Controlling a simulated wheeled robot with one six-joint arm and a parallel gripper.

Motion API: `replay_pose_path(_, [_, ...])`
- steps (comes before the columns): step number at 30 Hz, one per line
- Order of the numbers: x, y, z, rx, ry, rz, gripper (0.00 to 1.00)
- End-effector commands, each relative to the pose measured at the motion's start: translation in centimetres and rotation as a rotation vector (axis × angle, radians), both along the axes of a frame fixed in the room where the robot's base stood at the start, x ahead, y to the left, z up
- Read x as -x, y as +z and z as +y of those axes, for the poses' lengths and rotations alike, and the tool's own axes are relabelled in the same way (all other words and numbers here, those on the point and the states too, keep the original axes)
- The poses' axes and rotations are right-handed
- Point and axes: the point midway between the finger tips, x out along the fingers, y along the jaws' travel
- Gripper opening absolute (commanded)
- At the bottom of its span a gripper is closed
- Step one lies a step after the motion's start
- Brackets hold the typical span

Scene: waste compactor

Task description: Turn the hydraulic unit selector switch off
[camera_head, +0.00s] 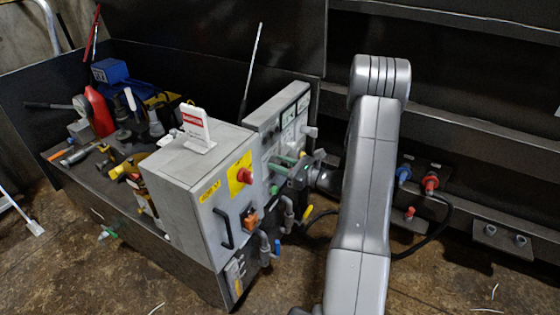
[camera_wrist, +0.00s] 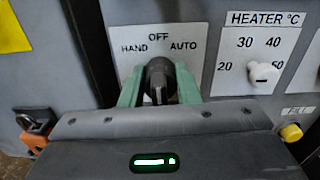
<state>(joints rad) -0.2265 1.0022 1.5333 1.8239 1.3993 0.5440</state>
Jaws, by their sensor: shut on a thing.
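The selector switch (camera_wrist: 159,78) is a black knob on a light panel (camera_wrist: 205,45) marked HAND, OFF and AUTO, seen in the wrist view. It points up, close to the OFF mark. My gripper (camera_wrist: 159,88) has its two green fingers on either side of the knob and is shut on it. In the head view my gripper (camera_head: 282,165) reaches in from the right to the front of the grey control panel (camera_head: 262,125). There the gripper and arm hide the switch.
A white heater knob (camera_wrist: 263,75) is right of the switch, with a yellow button (camera_wrist: 291,132) below it. A grey cabinet (camera_head: 195,195) with a red emergency button (camera_head: 244,175) stands left of the gripper. Tools crowd the bench behind. Pipes (camera_head: 288,213) run below.

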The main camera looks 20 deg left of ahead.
Motion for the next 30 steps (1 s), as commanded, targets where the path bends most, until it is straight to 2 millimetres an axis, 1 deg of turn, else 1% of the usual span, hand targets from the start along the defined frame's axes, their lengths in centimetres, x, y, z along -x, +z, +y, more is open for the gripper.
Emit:
replay_pose_path(6, [0.02,-0.10,-0.06,-0.001,0.000,0.039,0.06])
replay_pose_path(17, [0.03,-0.15,-0.06,-0.001,0.000,0.043,0.06])
replay_pose_path(18, [0.03,-0.15,-0.07,0.000,0.000,0.043,0.31])
replay_pose_path(19, [0.03,-0.15,-0.07,-0.001,0.000,0.042,0.34])
replay_pose_path(26, [0.01,-0.08,-0.04,-0.002,0.000,0.041,0.34])
replay_pose_path(30, [-0.03,-0.04,-0.71,-0.002,-0.002,0.041,0.34])
